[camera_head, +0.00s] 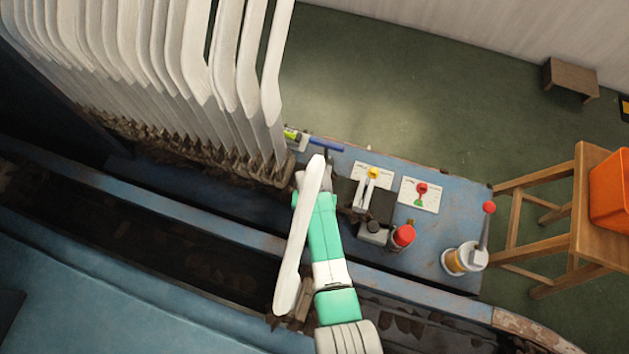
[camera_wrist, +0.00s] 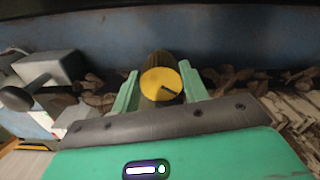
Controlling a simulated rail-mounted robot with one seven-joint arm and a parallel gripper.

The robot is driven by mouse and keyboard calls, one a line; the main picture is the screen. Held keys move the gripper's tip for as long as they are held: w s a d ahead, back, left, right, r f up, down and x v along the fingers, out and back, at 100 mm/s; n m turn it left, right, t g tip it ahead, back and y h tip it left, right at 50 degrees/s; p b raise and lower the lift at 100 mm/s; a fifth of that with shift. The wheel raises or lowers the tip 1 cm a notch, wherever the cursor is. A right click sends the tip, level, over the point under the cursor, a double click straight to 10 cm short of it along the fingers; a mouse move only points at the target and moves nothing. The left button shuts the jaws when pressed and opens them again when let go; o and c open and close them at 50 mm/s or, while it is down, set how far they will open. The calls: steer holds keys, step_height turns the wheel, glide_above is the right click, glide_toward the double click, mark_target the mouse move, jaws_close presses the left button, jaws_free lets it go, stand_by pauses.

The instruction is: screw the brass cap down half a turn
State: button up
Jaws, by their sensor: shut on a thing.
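The brass cap (camera_wrist: 158,87) shows in the wrist view as a round yellow face with a short dark mark pointing to the lower right. Its darker ribbed side shows above the face. My gripper (camera_wrist: 161,84) has its two mint-green fingers on either side of the cap, shut on it. What the cap sits on is hidden behind it. In the head view my mint-green and white arm reaches over the blue bench, and I cannot make out the fingertips or the cap there.
Tall white sock boards (camera_head: 225,70) stand in a row at the left. The blue bench (camera_head: 455,205) carries a yellow knob (camera_head: 374,172), a red knob (camera_head: 422,188), a red-topped piece (camera_head: 403,235) and a lever (camera_head: 485,230). An orange bin (camera_head: 610,190) stands at the right. Brown scraps lie around the cap.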

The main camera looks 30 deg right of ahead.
steer(key=m+p, duration=0.1)
steer(key=m, duration=0.4)
steer(key=shift+w+a+m+p, duration=0.1)
steer(key=shift+m+p, duration=0.2)
steer(key=shift+p, duration=0.05)
steer(key=shift+w+m+p, duration=0.1)
steer(key=shift+m+p, duration=0.3)
steer(key=shift+m, duration=1.9)
steer(key=o, duration=1)
step_height(320, 180, up, 8)
steer(key=p, duration=0.4)
steer(key=shift+f, duration=0.1)
